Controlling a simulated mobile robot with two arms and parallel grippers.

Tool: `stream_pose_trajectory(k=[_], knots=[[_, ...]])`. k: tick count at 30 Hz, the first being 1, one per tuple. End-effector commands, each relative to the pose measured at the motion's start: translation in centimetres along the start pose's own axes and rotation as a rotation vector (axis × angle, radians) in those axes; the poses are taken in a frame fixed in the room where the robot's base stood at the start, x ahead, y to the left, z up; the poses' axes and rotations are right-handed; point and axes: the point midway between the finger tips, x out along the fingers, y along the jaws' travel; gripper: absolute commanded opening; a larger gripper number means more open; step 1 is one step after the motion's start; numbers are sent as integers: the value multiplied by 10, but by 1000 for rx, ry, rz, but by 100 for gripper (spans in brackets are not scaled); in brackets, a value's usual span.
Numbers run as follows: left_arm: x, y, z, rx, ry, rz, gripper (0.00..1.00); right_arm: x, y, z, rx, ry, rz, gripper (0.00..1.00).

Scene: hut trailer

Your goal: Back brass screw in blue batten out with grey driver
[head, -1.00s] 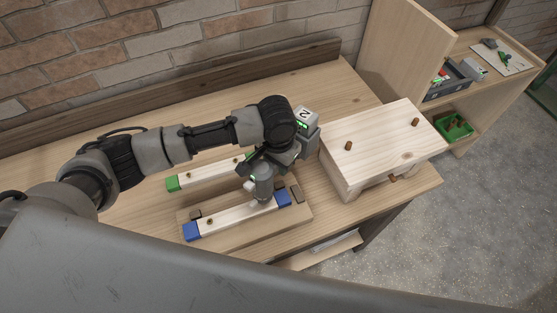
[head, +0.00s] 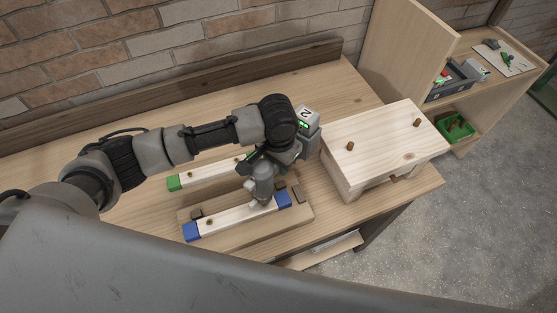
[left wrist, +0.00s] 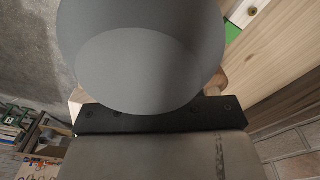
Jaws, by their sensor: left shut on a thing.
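The blue batten (head: 235,216) is a pale strip with blue ends, lying on a wooden base board on the bench. A brass screw (head: 209,222) shows near its left end. My left gripper (head: 262,166) is shut on the grey driver (head: 263,188) and holds it upright over the right part of the batten, near the blue end. The driver's tip and any screw under it are hidden; I cannot tell whether they touch. In the left wrist view the driver (left wrist: 140,65) is a large grey cylinder filling the upper middle. My right gripper is not in view.
A green-ended batten (head: 208,175) lies just behind, partly under my arm. Dark blocks (head: 299,194) sit beside the blue batten. A pale wooden box with pegs (head: 385,140) stands close on the right. Shelves with a grey tray and green bin (head: 457,129) are farther right.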

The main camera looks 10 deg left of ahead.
Motion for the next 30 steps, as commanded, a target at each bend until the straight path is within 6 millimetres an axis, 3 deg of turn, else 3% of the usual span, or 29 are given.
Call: stream_pose_trajectory(k=[30], knots=[[4,0,-2,0,7,1,0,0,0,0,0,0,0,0]])
